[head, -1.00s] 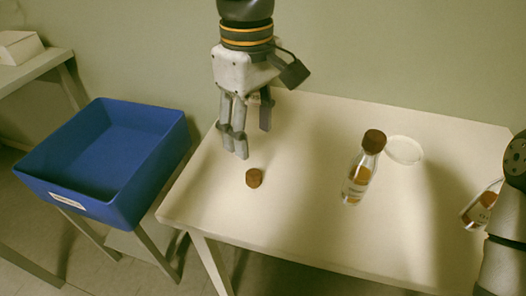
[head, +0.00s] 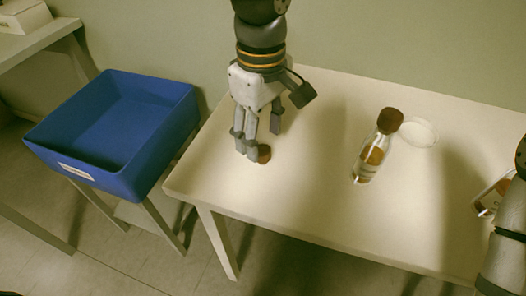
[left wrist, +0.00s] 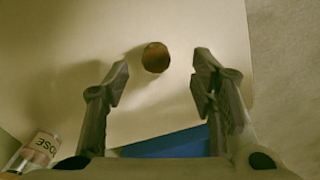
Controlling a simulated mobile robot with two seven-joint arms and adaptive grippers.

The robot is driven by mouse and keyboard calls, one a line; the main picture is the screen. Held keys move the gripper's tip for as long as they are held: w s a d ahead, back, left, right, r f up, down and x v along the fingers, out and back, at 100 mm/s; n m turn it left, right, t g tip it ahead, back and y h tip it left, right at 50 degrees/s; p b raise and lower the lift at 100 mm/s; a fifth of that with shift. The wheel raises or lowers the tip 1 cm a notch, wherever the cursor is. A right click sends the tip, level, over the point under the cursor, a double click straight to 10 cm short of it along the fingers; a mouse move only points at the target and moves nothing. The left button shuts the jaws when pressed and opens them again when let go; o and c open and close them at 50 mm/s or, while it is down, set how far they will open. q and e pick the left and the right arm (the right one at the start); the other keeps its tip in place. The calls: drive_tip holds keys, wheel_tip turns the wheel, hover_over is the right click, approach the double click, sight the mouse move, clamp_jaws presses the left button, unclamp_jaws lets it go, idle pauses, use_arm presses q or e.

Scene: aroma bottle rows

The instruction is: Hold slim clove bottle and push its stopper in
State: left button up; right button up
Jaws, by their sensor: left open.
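A loose brown stopper (head: 264,154) lies on the white table. My left gripper (head: 259,146) is open and pointing down right beside it. In the left wrist view the stopper (left wrist: 156,57) shows round, a little beyond the gap between the open fingertips (left wrist: 160,66). A clear bottle (head: 488,200) with a brown label tilts at the right edge, partly hidden by my right arm. My right gripper is not visible. I cannot read this label, so I cannot tell whether it is the clove bottle.
Another clear bottle (head: 370,164) with a brown stopper is mid-table, near a pale round dish (head: 418,131). A blue bin (head: 118,130) stands left of the table. A bottle label ending "OSE" (left wrist: 46,144) shows in the left wrist view.

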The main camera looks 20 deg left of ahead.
sight(263, 149)
use_arm(q)
drive_tip(key=f, duration=0.5)
drive_tip(key=shift+w+f+b, duration=0.15)
drive_tip(key=shift+w+b, duration=0.1)
drive_tip(key=shift+b, duration=0.1)
drive_tip(key=c, duration=0.9)
